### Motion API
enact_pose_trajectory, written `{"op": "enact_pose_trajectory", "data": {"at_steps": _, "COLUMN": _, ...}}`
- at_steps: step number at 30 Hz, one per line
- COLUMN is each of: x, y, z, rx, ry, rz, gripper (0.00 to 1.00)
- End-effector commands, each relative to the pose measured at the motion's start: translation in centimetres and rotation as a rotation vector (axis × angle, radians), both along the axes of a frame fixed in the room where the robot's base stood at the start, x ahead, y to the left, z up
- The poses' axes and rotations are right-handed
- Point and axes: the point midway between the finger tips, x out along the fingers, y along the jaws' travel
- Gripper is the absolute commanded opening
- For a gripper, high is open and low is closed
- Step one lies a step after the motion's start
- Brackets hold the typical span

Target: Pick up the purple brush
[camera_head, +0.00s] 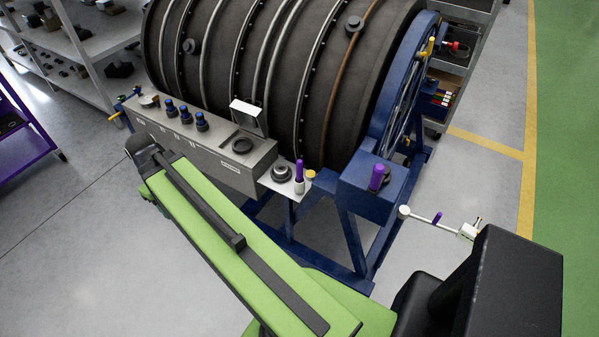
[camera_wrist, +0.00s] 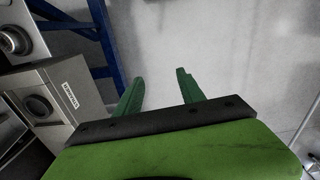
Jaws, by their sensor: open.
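Several purple items show in the head view, and I cannot tell for sure which is the brush. One purple upright piece (camera_head: 299,170) with a white lower part stands on a small ledge at the console's right end. A thicker purple cylinder (camera_head: 378,177) stands on the blue stand's corner block. A small purple piece (camera_head: 437,218) sits on a white rod to the right. My gripper (camera_wrist: 160,76) shows in the wrist view with two green fingers apart and nothing between them. It points at bare floor. No purple item shows in the wrist view.
A large dark ribbed engine casing (camera_head: 270,70) rests on a blue stand (camera_head: 352,235). A grey console (camera_head: 215,158) with blue-topped knobs lies along its front. A grey shelf (camera_head: 95,45) stands at the back left. The floor at lower left is clear.

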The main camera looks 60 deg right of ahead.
Motion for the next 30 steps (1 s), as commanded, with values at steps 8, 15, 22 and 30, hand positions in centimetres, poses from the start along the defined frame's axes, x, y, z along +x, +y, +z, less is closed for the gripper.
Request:
{"op": "enact_pose_trajectory", "data": {"at_steps": 8, "x": -10.3, "y": -26.1, "z": 6.7, "rx": 0.0, "ry": 0.0, "rz": 0.121, "gripper": 0.46}}
{"op": "enact_pose_trajectory", "data": {"at_steps": 15, "x": -19.9, "y": -36.1, "z": 8.7, "rx": 0.001, "ry": 0.0, "rz": 0.208, "gripper": 0.46}}
{"op": "enact_pose_trajectory", "data": {"at_steps": 22, "x": -21.5, "y": -37.3, "z": 8.5, "rx": 0.0, "ry": 0.0, "rz": 0.227, "gripper": 0.46}}
{"op": "enact_pose_trajectory", "data": {"at_steps": 30, "x": -21.4, "y": -37.3, "z": 4.2, "rx": 0.0, "ry": 0.0, "rz": 0.226, "gripper": 0.46}}
